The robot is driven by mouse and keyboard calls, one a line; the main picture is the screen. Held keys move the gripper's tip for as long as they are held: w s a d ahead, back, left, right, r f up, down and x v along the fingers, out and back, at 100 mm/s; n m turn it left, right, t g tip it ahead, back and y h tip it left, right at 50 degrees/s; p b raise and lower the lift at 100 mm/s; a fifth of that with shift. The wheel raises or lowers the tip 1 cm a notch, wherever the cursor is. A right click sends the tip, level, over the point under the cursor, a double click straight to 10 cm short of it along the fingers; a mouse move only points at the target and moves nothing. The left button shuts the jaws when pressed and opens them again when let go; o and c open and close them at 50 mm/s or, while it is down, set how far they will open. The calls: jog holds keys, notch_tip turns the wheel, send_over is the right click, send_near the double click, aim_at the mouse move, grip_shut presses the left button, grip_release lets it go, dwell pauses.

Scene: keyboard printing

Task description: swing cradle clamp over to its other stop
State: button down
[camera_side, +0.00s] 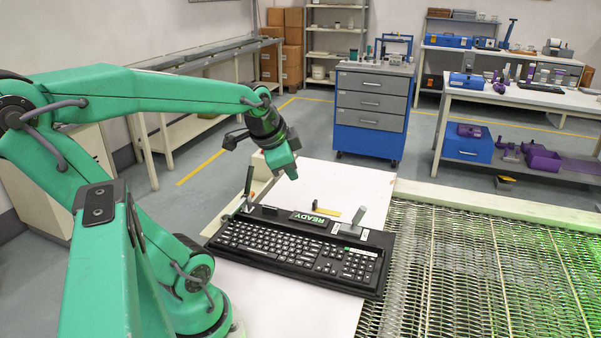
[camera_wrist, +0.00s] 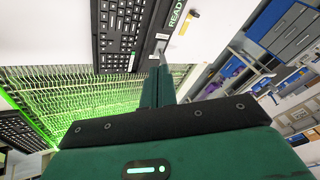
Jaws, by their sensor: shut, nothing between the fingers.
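A black keyboard (camera_side: 295,247) lies in a dark cradle (camera_side: 268,214) on the white table. A lever with a black handle (camera_side: 248,182) stands upright at the cradle's back left. A grey lever (camera_side: 360,217) leans to the right at its back right. I cannot tell for sure which of them is the cradle clamp. My gripper (camera_side: 292,174) is shut and empty, above and behind the cradle, apart from both levers. In the wrist view its closed fingers (camera_wrist: 157,85) point toward a grey part (camera_wrist: 160,46) at the edge of the keyboard (camera_wrist: 122,30).
A green-lit READY sign (camera_side: 309,219) sits at the cradle's back edge, with a yellow piece (camera_side: 326,211) behind it. A metal mesh conveyor (camera_side: 480,265) lies to the right. The white table surface (camera_side: 300,312) in front of the keyboard is clear.

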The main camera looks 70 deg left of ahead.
jog(key=s+a+f+m+g+y, duration=0.1)
jog(key=s+a, duration=0.3)
jog(key=a, duration=0.5)
jog(key=s+a+m+g+y, duration=0.1)
jog(key=s+a+m, duration=0.1)
jog(key=a, duration=0.7)
jog(key=shift+s+f+m+y, duration=0.3)
jog(key=shift+s+f, duration=0.1)
jog(key=shift+s, duration=0.5)
jog(key=shift+a+f, duration=0.1)
send_near(249, 176)
jog(key=shift+f, duration=1.8)
jog(key=shift+w+a+f, duration=0.4)
jog(key=shift+a+f, duration=0.05)
jog(key=shift+a, duration=0.2)
jog(key=shift+w+a+f, duration=0.4)
jog(key=shift+a, duration=0.3)
